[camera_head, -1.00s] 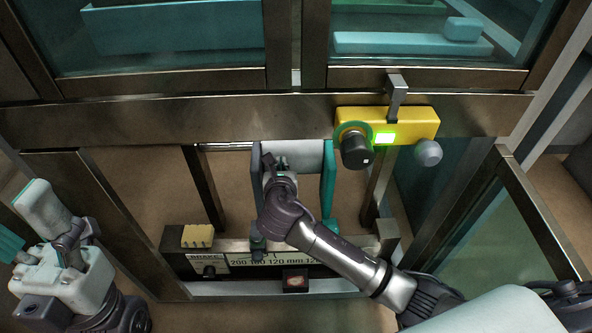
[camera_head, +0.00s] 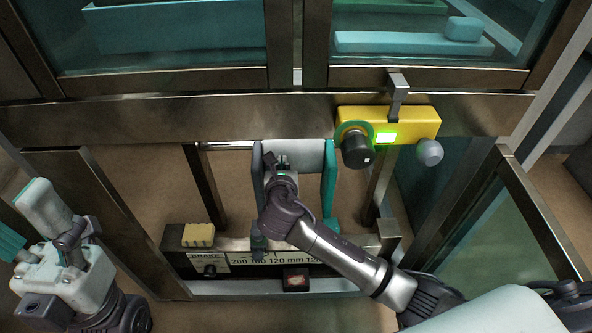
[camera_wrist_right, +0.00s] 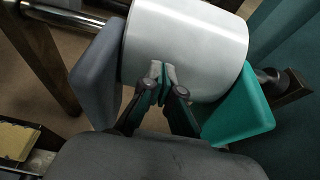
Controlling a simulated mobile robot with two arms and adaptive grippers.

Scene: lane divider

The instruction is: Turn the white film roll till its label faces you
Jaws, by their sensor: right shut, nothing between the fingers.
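The white film roll (camera_head: 301,152) sits on a metal shaft between a grey side arm (camera_head: 257,170) and a teal side arm (camera_head: 329,178). In the right wrist view the roll (camera_wrist_right: 190,35) shows a plain white surface; no label is visible on it. My right gripper (camera_head: 283,163) is at the front of the roll. In the wrist view its fingers (camera_wrist_right: 166,75) are shut with nothing between them, and the tips overlap the roll's lower face; whether they touch it I cannot tell. My left gripper (camera_head: 18,240) is at the left edge, its fingers partly cut off.
A yellow box (camera_head: 409,119) with a black knob (camera_head: 356,150) and a lit green button (camera_head: 386,138) is right of the roll. A scale panel (camera_head: 275,258) with a yellow block (camera_head: 198,235) runs below. Metal posts flank the roll.

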